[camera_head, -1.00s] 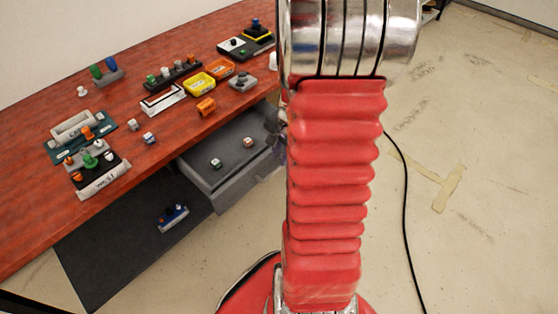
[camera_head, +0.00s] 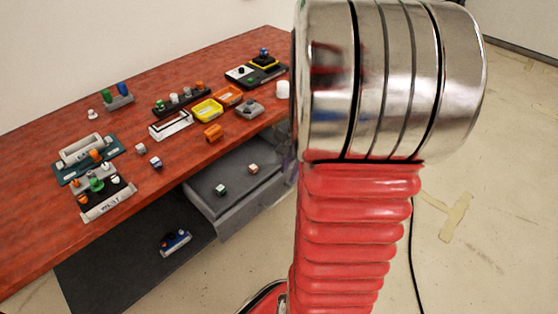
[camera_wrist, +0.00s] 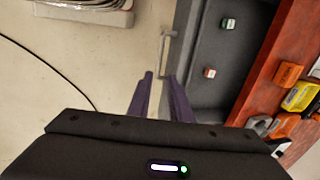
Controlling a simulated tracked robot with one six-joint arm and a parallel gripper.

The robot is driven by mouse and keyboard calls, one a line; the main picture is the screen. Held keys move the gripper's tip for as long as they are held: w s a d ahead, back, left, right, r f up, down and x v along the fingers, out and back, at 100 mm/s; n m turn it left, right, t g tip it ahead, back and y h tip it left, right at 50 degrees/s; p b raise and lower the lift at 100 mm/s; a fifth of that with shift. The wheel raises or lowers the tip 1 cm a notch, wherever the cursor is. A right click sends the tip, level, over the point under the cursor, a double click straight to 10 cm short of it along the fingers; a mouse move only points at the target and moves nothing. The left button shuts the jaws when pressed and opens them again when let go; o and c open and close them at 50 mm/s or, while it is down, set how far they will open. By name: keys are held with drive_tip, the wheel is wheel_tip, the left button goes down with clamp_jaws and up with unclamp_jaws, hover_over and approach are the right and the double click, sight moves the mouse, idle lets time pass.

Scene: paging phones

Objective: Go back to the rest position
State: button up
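My gripper (camera_wrist: 159,75) shows in the wrist view as two dark purple fingers. They stand apart with bare floor visible between them, and they hold nothing. The fingertips point toward the handle (camera_wrist: 165,55) of the open grey drawer (camera_wrist: 205,88); whether they touch it I cannot tell, but a gap appears in the picture. In the head view my silver and red arm stands tall on the right, and the gripper is not visible there. The grey drawer (camera_head: 230,205) is pulled out under the red table, with two small cubes inside.
The red wooden table (camera_head: 60,215) bears phone-like devices, a yellow bin (camera_head: 207,110), an orange bin (camera_head: 228,95) and small cubes. A dark lower panel (camera_head: 120,265) holds a blue item (camera_head: 175,243). A black cable (camera_wrist: 50,70) lies on the open floor.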

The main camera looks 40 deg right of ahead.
idle(0.4)
drive_tip(key=s+a+r+n+t, duration=0.1)
drive_tip(key=a+r+n, duration=0.4)
drive_tip(key=a, duration=0.4)
drive_tip(key=s+a+r+n+t, duration=0.1)
drive_tip(key=a+r+n, duration=0.4)
drive_tip(key=a, duration=0.5)
drive_tip(key=s+a+r+n+t, duration=0.1)
drive_tip(key=s+a+r+n, duration=0.2)
drive_tip(key=a+r+n, duration=0.3)
drive_tip(key=a+n, duration=0.1)
drive_tip(key=a, duration=0.2)
drive_tip(key=shift+a+n, duration=0.2)
drive_tip(key=shift+n, duration=0.1)
drive_tip(key=shift+d, duration=0.15)
